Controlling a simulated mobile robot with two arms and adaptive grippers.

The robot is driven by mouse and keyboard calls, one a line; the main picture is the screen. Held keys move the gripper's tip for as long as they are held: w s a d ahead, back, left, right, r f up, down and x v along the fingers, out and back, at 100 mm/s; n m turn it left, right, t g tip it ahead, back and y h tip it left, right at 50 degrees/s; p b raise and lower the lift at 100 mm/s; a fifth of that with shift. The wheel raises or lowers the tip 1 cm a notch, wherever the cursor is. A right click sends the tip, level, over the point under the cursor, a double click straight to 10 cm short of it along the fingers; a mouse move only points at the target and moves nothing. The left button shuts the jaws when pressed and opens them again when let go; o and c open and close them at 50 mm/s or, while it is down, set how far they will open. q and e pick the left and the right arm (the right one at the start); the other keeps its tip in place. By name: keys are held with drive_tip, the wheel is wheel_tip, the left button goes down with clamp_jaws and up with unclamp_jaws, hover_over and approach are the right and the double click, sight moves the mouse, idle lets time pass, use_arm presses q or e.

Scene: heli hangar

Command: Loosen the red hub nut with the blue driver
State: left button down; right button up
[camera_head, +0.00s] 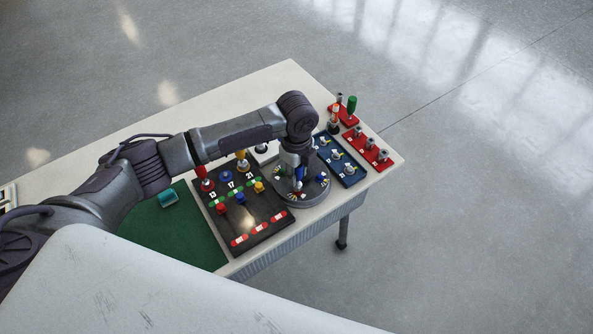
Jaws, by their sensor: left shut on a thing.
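My left arm reaches in from the left, and its gripper (298,172) points down over the round grey hub (318,196) on the table. The gripper is shut on the blue driver (297,184), which is mostly hidden by the fingers and stands roughly upright over the hub. Whether its tip touches a nut is too small to tell. Small coloured marks ring the hub's top; I cannot pick out the red hub nut among them. My right gripper is not in view.
Left of the hub, a dark panel (257,219) carries red and yellow drivers and several coloured pieces. Right of it lie a blue tray (350,181) and red trays (381,165) with metal parts. A green mat (185,232) lies at left. Bare table shows at the back.

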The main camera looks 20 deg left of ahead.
use_arm(q)
drive_tip(key=shift+f+b, duration=0.35)
drive_tip(key=shift+f, duration=0.5)
idle(0.4)
